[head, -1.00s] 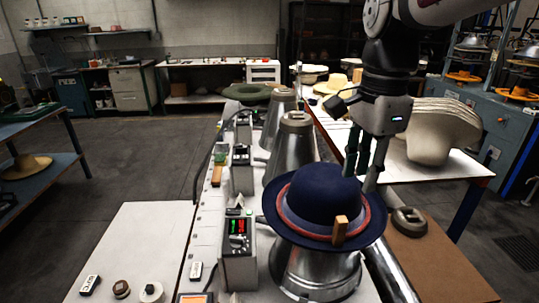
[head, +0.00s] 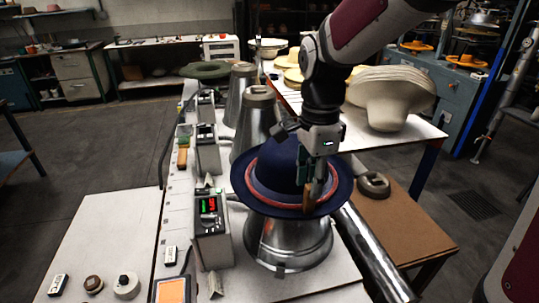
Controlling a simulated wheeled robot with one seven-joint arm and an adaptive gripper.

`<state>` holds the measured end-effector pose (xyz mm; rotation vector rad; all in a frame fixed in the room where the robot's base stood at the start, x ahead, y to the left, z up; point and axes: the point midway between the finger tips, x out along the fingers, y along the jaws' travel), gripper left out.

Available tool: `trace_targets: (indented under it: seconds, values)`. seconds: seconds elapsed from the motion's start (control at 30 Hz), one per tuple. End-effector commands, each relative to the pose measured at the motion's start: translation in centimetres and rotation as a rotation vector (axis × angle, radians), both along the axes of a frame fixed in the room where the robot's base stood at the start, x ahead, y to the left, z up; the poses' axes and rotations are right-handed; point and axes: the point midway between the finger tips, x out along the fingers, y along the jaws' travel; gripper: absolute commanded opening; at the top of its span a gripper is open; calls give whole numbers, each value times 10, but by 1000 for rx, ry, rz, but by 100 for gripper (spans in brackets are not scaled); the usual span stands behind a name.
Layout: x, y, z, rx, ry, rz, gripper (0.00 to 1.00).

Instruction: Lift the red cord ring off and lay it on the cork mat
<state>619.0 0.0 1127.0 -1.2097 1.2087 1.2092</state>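The red cord ring (head: 262,194) lies around the base of the crown of a dark blue hat (head: 270,165), on its brim. A small wooden tab (head: 310,201) stands upright at the front right of the ring. The hat sits on a metal cone-shaped press (head: 290,243). My gripper (head: 312,184) points down over the hat's right front, with its fingertips at the tab's upper part. Whether the fingers touch the tab is not clear. The gripper hides part of the crown and ring. The brown cork mat (head: 415,228) lies to the right of the press.
A grey ring-shaped weight (head: 373,185) sits on the mat's far part. A control box (head: 211,230) with lit digits stands left of the hat. More metal cones (head: 256,122) stand behind. A pale stack of hat bodies (head: 390,95) rests on the white table. The mat's front is clear.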

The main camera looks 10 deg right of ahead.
Motion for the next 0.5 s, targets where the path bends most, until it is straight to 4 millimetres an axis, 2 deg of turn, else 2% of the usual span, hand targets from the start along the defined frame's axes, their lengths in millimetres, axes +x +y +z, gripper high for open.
trace_targets:
  seconds: [0.2,0.5]
  values:
    - [0,0,-31,0,4,0,28]
    - [0,0,-37,0,0,0,28]
